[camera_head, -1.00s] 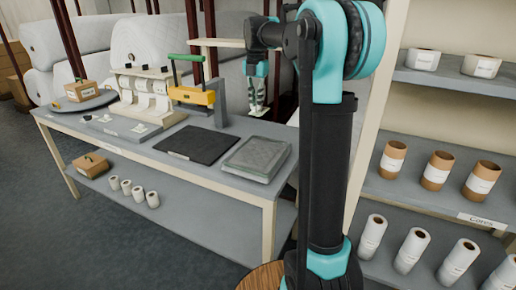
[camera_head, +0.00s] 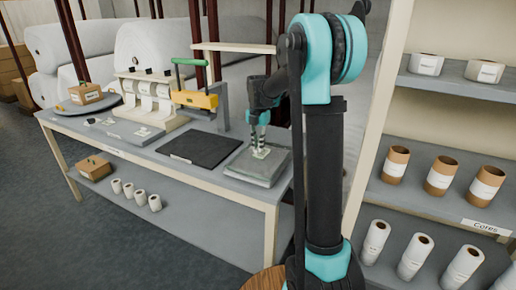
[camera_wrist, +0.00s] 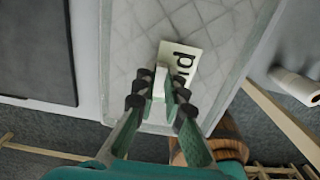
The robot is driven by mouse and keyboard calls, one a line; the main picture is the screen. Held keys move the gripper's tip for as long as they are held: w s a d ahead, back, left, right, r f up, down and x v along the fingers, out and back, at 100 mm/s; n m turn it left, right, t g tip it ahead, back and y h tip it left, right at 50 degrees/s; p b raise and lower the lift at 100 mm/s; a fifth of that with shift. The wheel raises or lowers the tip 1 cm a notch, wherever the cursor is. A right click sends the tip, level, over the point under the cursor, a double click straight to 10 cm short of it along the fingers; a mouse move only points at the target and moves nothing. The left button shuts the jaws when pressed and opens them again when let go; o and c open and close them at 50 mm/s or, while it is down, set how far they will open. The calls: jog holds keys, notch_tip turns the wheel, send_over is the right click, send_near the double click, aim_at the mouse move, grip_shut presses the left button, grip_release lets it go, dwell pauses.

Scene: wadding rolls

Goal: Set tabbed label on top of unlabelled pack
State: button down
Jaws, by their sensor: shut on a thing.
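My gripper (camera_wrist: 158,92) is shut on the white upright tab of a cream label (camera_wrist: 187,57) with dark lettering; the fingers hide part of it. In the head view, the label (camera_head: 261,153) is over the flat grey quilted pack (camera_head: 240,172), at the right end of the table. The wrist view shows the pack's diamond-stitched top (camera_wrist: 115,40) with no other label visible on it. The label lies low over this top, roughly parallel to it; I cannot tell whether it touches.
A black mat (camera_head: 200,149) lies left of the pack. A yellow press with a green handle (camera_head: 195,98) stands behind the mat. Cardboard boxes (camera_head: 85,93) and white rolls (camera_head: 139,197) are farther left and below. A shelf with brown cores (camera_head: 440,175) stands right.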

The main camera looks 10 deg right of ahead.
jog(key=shift+f, duration=0.5)
jog(key=shift+f, duration=0.1)
jog(key=c, duration=1.6)
grip_release()
notch_tip(320, 180, up, 12)
